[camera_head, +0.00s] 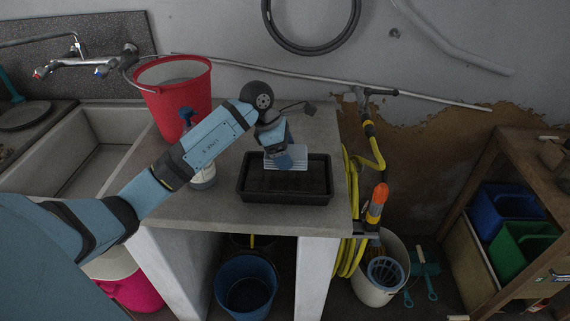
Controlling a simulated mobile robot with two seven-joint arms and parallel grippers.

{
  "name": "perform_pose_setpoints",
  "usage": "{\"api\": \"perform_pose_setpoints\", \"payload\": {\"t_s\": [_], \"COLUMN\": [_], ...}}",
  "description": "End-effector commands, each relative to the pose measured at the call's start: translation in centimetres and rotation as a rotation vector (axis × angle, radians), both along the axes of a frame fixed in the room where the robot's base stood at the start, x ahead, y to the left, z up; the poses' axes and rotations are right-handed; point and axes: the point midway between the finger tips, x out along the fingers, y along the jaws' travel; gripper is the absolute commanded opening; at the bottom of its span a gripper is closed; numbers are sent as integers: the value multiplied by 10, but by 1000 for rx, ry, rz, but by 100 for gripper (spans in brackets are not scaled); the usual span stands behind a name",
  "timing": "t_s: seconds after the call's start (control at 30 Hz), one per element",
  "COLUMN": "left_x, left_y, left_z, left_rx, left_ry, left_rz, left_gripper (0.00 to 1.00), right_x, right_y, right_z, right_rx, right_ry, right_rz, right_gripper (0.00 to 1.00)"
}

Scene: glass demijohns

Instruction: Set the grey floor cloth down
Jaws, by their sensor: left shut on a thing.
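The grey floor cloth (299,156) shows as a small pale grey striped piece at my left gripper (284,166). My left gripper is shut on the cloth, over the rear part of a black tray (287,200) on the grey counter. The gripper's fingers and wrist hide part of the cloth. I cannot tell whether the cloth touches the tray. My right gripper is not in view.
A red bucket (180,100) and a spray bottle (202,178), partly behind my arm, stand left of the tray. A sink (75,165) is farther left. A yellow hose (349,200) hangs at the counter's right edge. The counter behind the tray is clear.

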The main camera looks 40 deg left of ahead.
Motion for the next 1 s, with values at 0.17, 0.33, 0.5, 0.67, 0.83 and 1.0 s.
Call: {"api": "perform_pose_setpoints", "payload": {"t_s": [0.17, 0.33, 0.5, 0.67, 0.83, 1.0], "left_x": [0, 0, 0, 0, 0, 0], "left_y": [0, -1, 0, 0, 1, 0], "left_z": [-12, -37, -49, -49, -53, -52], "left_rx": [0, -3, 0, 0, 2, 1], "left_ry": [2, 3, -1, -1, -1, 0], "left_rz": [1, 2, 0, 0, 1, 0], "left_gripper": [60, 60, 60, 60, 82, 100], "right_x": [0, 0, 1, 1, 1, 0], "right_y": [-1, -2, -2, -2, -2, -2], "right_z": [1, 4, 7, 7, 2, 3], "right_rx": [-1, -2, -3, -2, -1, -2], "right_ry": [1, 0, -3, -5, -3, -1], "right_rz": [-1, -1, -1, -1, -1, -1], "right_gripper": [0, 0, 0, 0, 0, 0]}}
